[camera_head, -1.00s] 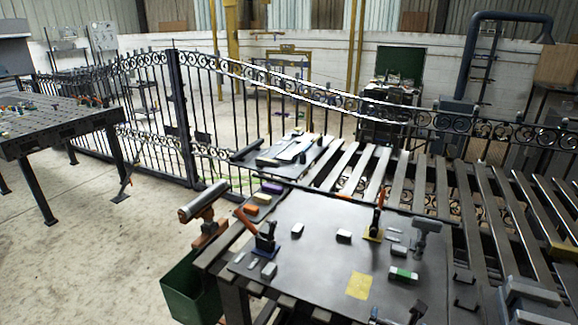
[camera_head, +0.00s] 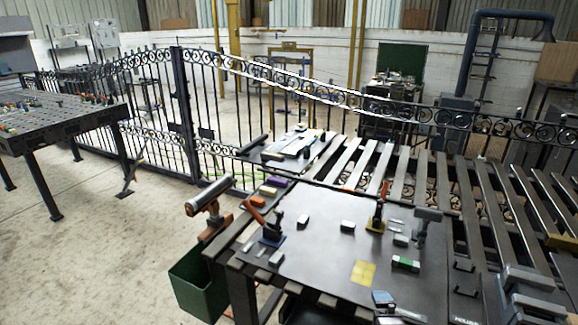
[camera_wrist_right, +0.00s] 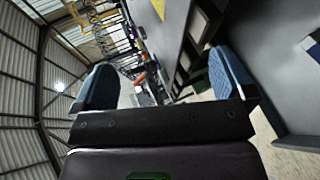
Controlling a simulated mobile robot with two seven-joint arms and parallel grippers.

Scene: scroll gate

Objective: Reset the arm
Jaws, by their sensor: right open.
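My right gripper (camera_wrist_right: 163,82) shows in the right wrist view, with its two blue-padded fingers spread wide and nothing between them. That view is strongly tilted, with the corrugated wall on the left and a dark table surface (camera_wrist_right: 280,70) on the right. In the head view, a small grey and bluish part (camera_head: 383,298) shows at the bottom edge over the worktable; I cannot tell whether it is part of my right gripper. My left gripper is not in view.
The dark worktable (camera_head: 310,265) carries clamps, small blocks and a yellow square (camera_head: 363,273). A grey vise-like block (camera_head: 530,292) stands at bottom right. A green bin (camera_head: 198,290) is beside the table. An iron gate (camera_head: 235,85) stands behind.

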